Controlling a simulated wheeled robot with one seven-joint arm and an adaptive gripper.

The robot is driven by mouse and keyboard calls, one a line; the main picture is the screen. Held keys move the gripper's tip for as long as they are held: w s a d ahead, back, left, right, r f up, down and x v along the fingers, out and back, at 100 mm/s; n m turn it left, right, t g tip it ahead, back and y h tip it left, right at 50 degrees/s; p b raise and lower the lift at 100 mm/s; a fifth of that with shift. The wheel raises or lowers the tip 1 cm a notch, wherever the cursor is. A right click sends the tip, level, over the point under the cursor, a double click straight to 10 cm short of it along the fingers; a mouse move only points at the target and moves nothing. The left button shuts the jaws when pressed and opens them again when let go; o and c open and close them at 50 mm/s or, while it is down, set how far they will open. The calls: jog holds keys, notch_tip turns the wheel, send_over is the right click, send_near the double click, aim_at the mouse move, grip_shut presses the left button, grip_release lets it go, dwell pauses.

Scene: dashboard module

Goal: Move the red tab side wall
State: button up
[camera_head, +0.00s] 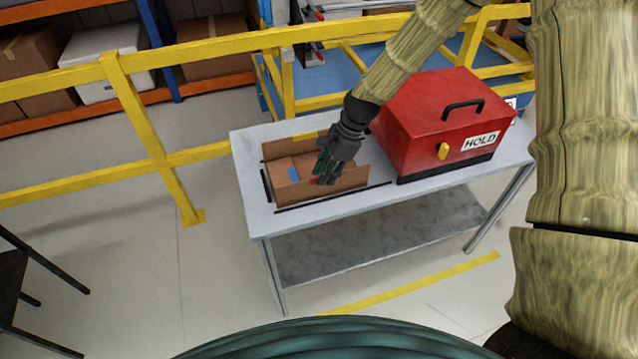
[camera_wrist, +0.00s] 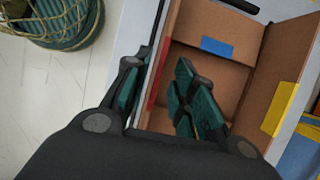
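An open cardboard box (camera_head: 345,180) sits on the left part of the grey table, with its inside facing up. In the wrist view, its near side wall (camera_wrist: 167,50) carries a red tab (camera_wrist: 153,88), seen edge-on. A blue tab (camera_wrist: 215,46) marks another wall and a yellow tab (camera_wrist: 280,108) the opposite side wall. My gripper (camera_head: 325,170) points down at the red tab wall. In the wrist view my gripper (camera_wrist: 160,92) is open, one finger outside that wall and the other over the inside. I cannot tell whether either finger touches it.
The table (camera_head: 250,190) has dark strips around the box. A red case (camera_head: 420,115) labelled HOLD stands right of the box, close to my arm. A yellow railing (camera_head: 140,110) runs behind the table. A dark chair (camera_head: 15,280) stands at far left.

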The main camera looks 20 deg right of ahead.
aim_at(314, 195)
jog(key=shift+p+x, duration=0.6)
jog(key=shift+x, duration=2.05)
jog(key=shift+s, duration=0.1)
grip_shut()
